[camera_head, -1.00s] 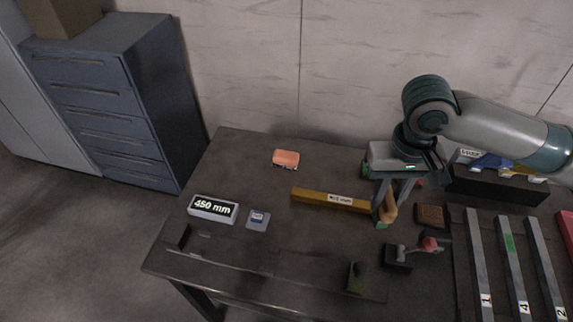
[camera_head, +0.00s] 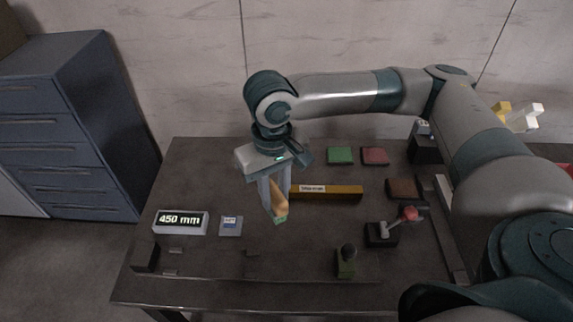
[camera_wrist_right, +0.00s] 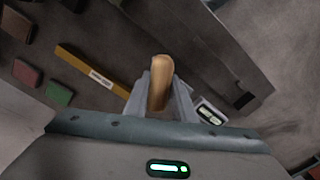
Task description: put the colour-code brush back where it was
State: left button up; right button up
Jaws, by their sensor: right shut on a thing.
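My right gripper (camera_head: 275,196) is shut on the colour-code brush (camera_head: 279,208). The brush has a tan wooden handle and a green tip, and hangs tip down at the left end of the yellow bar. In the right wrist view the handle of the brush (camera_wrist_right: 160,80) stands between the fingers of the right gripper (camera_wrist_right: 161,98). Whether the green tip touches the table cannot be told. A green pad (camera_head: 340,155) and a red pad (camera_head: 375,156) lie at the back, and a brown pad (camera_head: 404,188) lies at the right. My left gripper is out of view.
The yellow bar (camera_head: 335,192) lies mid-table. A "450 mm" display (camera_head: 180,222) and a small grey plate with a blue label (camera_head: 231,225) are at the left. A red-knobbed lever (camera_head: 385,232) and a green stand with a dark knob (camera_head: 346,262) are at the front right.

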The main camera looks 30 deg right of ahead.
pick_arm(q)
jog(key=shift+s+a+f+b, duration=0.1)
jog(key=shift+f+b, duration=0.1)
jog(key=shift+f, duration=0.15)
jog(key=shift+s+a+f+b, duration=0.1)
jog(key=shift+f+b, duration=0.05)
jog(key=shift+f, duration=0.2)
pick_arm(e)
jog(key=shift+w+a+f, duration=0.2)
jog(key=shift+a+f, duration=0.25)
jog(key=shift+f, duration=0.2)
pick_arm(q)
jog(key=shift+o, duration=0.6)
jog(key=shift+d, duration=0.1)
